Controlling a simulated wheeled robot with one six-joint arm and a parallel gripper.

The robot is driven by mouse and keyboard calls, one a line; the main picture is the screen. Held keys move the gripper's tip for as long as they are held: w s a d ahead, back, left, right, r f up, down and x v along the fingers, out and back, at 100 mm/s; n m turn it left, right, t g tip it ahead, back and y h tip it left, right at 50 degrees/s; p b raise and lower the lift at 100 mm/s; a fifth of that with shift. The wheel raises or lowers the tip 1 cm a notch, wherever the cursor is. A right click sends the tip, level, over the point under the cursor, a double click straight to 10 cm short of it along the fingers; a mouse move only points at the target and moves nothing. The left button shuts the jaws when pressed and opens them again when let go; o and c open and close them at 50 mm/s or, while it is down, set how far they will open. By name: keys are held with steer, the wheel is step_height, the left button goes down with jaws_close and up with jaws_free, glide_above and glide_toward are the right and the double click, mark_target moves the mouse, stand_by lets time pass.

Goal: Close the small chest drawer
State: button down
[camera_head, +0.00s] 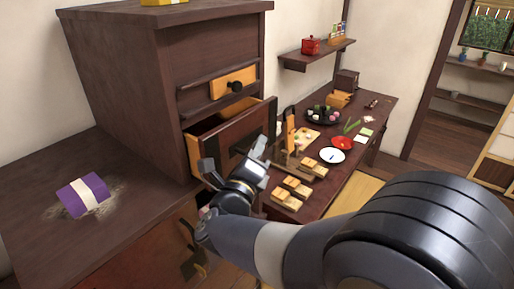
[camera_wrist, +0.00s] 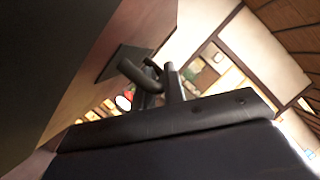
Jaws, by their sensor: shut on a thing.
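The dark wooden chest (camera_head: 150,75) stands on a dark counter on the left in the head view. Its small drawer (camera_head: 232,137) is pulled partly out, with the pale inside showing behind its dark front. Above it is a pale panel with a round black knob (camera_head: 236,87), set in the chest face. My gripper (camera_head: 235,166) is at the front of the open drawer, low on its face. It is shut on what appears to be the drawer's handle, which is mostly hidden by the fingers. The wrist view shows dark finger parts (camera_wrist: 155,80) close up, and the grip is unclear.
A purple packet with a white band (camera_head: 84,195) lies on the counter in a pale dusty patch. A wall shelf (camera_head: 318,54) is above.

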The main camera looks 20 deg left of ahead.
mark_target(241, 142)
steer(key=a, duration=0.1)
steer(key=w+a+b, duration=0.1)
steer(key=a+b, duration=0.1)
steer(key=a, duration=0.1)
steer(key=shift+w, duration=0.3)
steer(key=shift+r, duration=0.1)
steer(key=c, duration=1.5)
jaws_free()
steer(key=shift+a, duration=0.1)
